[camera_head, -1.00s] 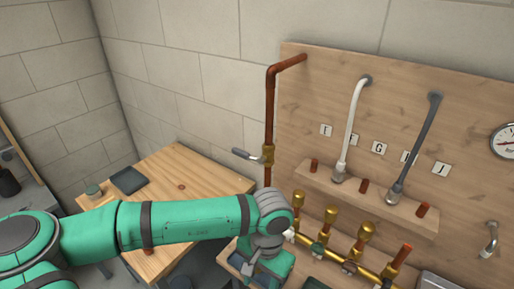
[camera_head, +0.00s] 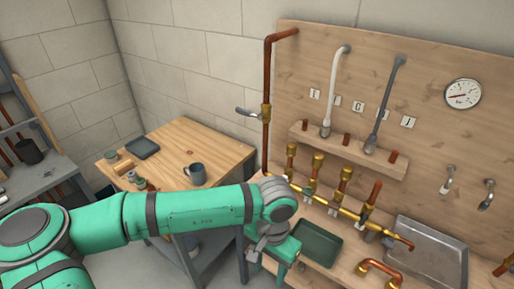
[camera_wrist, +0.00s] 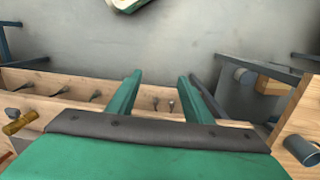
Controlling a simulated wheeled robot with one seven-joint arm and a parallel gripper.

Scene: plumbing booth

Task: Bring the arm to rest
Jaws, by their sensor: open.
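My green arm reaches across the lower left of the head view and bends downward at the grey wrist joint. My gripper (camera_wrist: 158,76) shows in the wrist view with its two green fingers apart and nothing between them. Grey floor lies beyond the fingertips. In the head view the hand hangs by the near left end of the pipe bench, in front of the green tray (camera_head: 316,243); its fingertips cannot be made out there.
The pipe board (camera_head: 300,80) stands at the right with a brass manifold (camera_head: 325,203) below. A metal sink (camera_head: 425,255) is at the lower right. A wooden table (camera_head: 190,140) bears a mug (camera_head: 196,173). Grey shelving (camera_head: 40,185) stands at the far left.

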